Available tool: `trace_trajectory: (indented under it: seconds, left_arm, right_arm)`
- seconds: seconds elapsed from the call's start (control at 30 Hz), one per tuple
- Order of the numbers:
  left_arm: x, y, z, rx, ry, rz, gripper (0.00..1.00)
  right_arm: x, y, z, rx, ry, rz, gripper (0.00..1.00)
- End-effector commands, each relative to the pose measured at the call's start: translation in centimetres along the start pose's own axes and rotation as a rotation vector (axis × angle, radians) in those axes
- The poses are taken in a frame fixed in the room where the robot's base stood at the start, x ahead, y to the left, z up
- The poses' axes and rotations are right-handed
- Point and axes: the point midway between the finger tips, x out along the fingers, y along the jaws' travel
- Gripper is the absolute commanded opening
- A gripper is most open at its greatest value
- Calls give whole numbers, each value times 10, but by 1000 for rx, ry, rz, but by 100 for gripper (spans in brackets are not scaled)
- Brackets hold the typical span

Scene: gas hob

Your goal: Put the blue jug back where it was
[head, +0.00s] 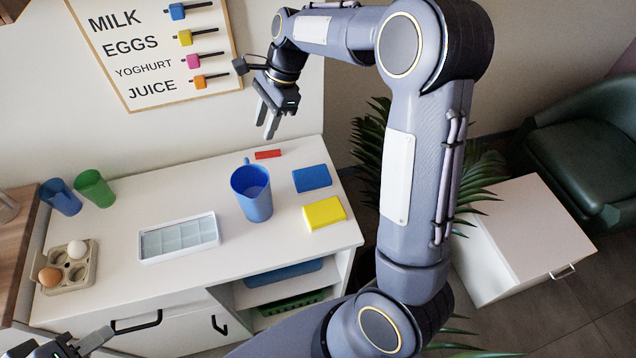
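The blue jug (252,198) stands upright on the white counter (180,190), right of the middle. Its handle shows at the back rim. My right gripper (265,130) hangs above and behind the jug, near the wall, with its fingers pointing down. Its fingers look parted with nothing between them, and it is apart from the jug. My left gripper (98,340) is at the bottom left, in front of the cabinet and partly cut off by the frame.
A pale compartment tray (179,238) lies left, then an egg holder (69,276). Blue (61,197) and green (94,188) cups stand back left.

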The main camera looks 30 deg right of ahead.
Motion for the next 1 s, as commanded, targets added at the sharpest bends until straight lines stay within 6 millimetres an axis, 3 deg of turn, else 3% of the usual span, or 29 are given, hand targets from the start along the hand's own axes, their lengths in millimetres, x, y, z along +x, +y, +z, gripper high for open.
trace_trajectory:
  seconds: [0.1,0.27,0.4,0.53,0.7,1.0]
  left_arm:
    - [0,0,0,0,0,0,36]
    - [0,0,0,0,0,0,36]
    - [0,0,0,0,0,0,36]
    - [0,0,0,0,0,0,36]
    - [0,0,0,0,0,0,36]
    - [0,0,0,0,0,0,36]
  right_arm:
    - [-37,42,2,-205,-16,-76,33]
    - [-68,122,9,-605,22,-197,33]
    - [-70,190,15,-960,121,-282,33]
    - [-56,238,17,-1233,236,-320,33]
    - [-38,270,17,-1441,343,-325,33]
    - [-32,276,16,-1495,369,-321,33]
